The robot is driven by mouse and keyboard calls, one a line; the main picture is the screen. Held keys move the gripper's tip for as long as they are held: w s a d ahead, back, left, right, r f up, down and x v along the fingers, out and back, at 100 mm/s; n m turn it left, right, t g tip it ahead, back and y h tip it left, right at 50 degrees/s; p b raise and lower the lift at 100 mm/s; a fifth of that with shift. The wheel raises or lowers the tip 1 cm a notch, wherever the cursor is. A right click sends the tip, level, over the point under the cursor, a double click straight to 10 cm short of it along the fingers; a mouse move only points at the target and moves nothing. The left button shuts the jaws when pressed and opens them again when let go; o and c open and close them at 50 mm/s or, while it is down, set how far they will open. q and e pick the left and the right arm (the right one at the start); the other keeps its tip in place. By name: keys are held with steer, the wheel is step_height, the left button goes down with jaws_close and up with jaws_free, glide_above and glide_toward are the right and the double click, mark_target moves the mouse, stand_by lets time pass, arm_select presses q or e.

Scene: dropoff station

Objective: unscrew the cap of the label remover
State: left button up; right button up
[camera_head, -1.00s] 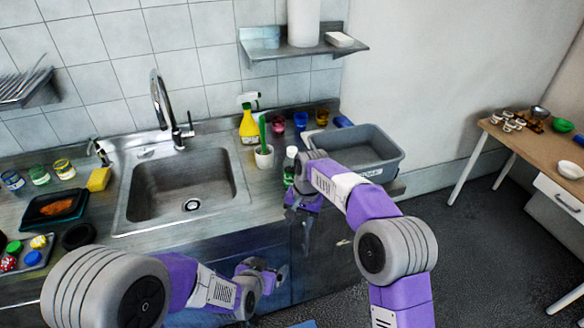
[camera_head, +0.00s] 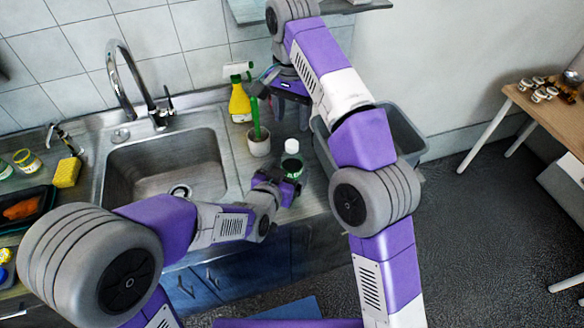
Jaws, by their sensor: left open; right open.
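The label remover appears to be the small dark green bottle (camera_head: 290,164) with a white cap (camera_head: 291,146). It stands upright on the counter, right of the sink, with its cap on. My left gripper (camera_head: 278,186) is open at the lower front of the bottle. Its fingers hide the bottle's base, and I cannot tell whether they touch it. My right gripper (camera_head: 281,92) is open and empty, raised above and behind the bottle, partly hidden by its own wrist.
A white pot (camera_head: 259,145) with a green-handled brush and a yellow spray bottle (camera_head: 240,102) stand close left of the bottle. A grey bin (camera_head: 407,138) lies to the right, partly behind my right arm. The sink (camera_head: 165,170) is at left.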

mark_target(288, 170)
arm_select(q)
steer(key=shift+x, duration=2.15)
arm_select(e)
steer(key=shift+w+f, duration=0.1)
steer(key=shift+w, duration=0.05)
arm_select(q)
jaws_close()
arm_select(e)
steer(key=m, duration=0.5)
steer(key=shift+f+m, duration=0.15)
steer(key=shift+m, duration=0.15)
steer(key=m, duration=1.6)
steer(key=shift+m, duration=0.4)
steer(key=shift+f, duration=3.8)
